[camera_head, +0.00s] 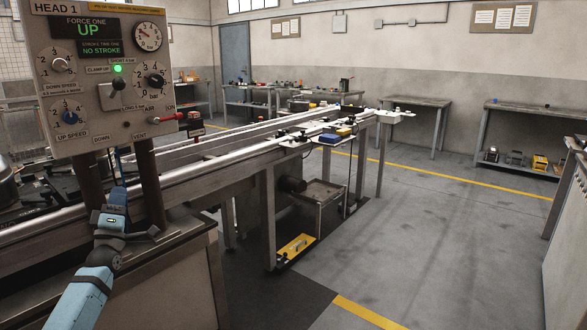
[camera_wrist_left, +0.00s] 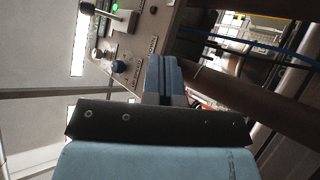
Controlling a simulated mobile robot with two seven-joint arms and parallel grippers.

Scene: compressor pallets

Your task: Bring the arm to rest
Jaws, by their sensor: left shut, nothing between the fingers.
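My left arm (camera_head: 88,296) is light blue and reaches up from the lower left of the head view. Its gripper (camera_head: 118,188) is shut and empty, pointing up just below the control panel (camera_head: 65,110). In the left wrist view the shut fingers (camera_wrist_left: 160,75) lie together in the middle, with the panel (camera_wrist_left: 140,42) beyond them to the upper left and nothing held. A dark post (camera_head: 147,185) stands close to the right of the gripper in the head view. I cannot tell the gap between them. My right gripper is in neither view.
The panel carries knobs, gauges, a lit green lamp and a red-tipped lever (camera_head: 163,118). A long metal conveyor (camera_head: 210,168) runs from left to back right. A metal cabinet (camera_head: 150,285) stands below the arm. Open grey floor (camera_head: 430,235) lies to the right.

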